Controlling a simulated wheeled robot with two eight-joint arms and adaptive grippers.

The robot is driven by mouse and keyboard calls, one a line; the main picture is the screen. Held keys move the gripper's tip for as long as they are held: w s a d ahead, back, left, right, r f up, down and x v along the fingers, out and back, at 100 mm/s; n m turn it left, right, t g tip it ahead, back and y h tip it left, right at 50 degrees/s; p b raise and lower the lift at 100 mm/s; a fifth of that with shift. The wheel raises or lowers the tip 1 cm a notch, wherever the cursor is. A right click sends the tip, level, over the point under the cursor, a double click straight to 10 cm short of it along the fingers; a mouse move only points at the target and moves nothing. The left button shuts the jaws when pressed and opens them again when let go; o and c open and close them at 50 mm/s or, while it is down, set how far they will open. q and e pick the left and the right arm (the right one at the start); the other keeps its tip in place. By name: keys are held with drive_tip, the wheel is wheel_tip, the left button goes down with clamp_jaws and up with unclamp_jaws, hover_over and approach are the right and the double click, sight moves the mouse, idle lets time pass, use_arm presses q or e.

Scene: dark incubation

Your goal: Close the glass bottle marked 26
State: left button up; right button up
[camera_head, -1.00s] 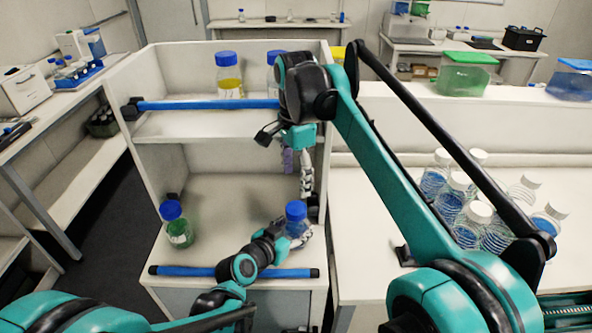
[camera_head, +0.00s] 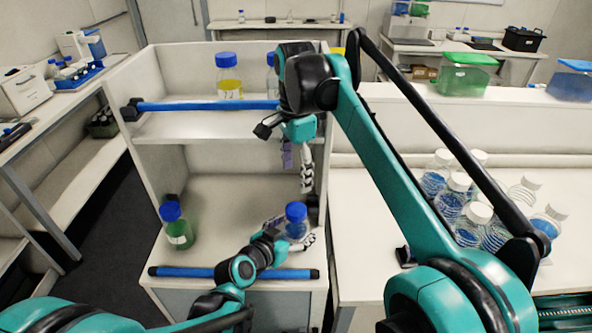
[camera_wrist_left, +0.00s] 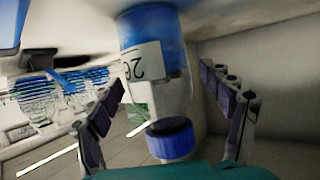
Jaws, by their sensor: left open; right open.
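The glass bottle marked 26 (camera_head: 296,229) stands on the lower shelf at the right, with a blue cap (camera_head: 296,211) on top. In the left wrist view the bottle (camera_wrist_left: 170,85) is upside down, its label reads 26, and its blue cap (camera_wrist_left: 170,140) sits at the neck. I cannot tell how tight the cap is. My left gripper (camera_head: 293,231) is open at the bottle; its fingers (camera_wrist_left: 170,115) are spread on both sides of it, with visible gaps. My right gripper (camera_head: 297,167) is open and empty, pointing down above and behind the bottle.
A green-liquid bottle (camera_head: 176,226) stands at the left of the lower shelf. A yellow-liquid bottle (camera_head: 229,76) is on the upper shelf. Blue rails (camera_head: 205,106) cross both shelf fronts. Several white-capped bottles (camera_head: 468,228) stand on the right bench. The middle of the lower shelf is clear.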

use_arm(q)
drive_tip(key=v, duration=1.1)
drive_tip(key=shift+s, duration=0.3)
drive_tip(key=shift+a+r, duration=0.1)
drive_tip(key=shift+a, duration=0.05)
